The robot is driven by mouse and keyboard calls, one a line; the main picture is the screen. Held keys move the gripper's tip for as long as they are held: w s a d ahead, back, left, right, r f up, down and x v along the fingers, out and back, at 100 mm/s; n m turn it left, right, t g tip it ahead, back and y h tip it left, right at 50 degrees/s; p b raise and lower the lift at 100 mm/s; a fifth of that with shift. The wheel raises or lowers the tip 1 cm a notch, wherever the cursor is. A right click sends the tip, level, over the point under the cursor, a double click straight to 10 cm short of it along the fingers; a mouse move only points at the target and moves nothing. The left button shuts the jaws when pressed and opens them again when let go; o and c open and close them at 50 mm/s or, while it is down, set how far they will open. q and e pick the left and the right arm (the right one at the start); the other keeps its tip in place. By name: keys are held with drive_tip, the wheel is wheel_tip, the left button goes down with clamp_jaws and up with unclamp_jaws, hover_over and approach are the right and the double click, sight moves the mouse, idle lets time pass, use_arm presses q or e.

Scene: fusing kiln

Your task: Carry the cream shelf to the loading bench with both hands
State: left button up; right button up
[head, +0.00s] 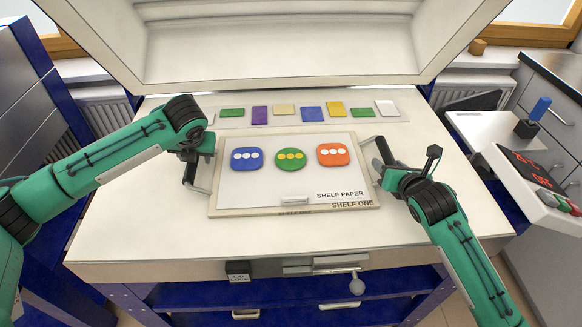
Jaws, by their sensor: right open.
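The cream shelf (213,205), marked "SHELF ONE", lies flat in the open kiln (120,225). My right gripper (383,177) is open beside the right handle.
The raised kiln lid (270,75) stands behind. A strip of colour samples (285,122) lies behind the shelf. At right are a counter with a red display (533,168) and a blue-handled tool (540,108). A latch (356,285) hangs at the kiln's front.

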use_arm(q)
clamp_jaws()
use_arm(e)
clamp_jaws()
idle(1.2)
use_arm(q)
drive_tip(key=shift+w+r, duration=0.15)
drive_tip(key=shift+r, duration=0.05)
use_arm(e)
drive_tip(key=shift+w+r, duration=0.1)
drive_tip(key=shift+r, duration=0.05)
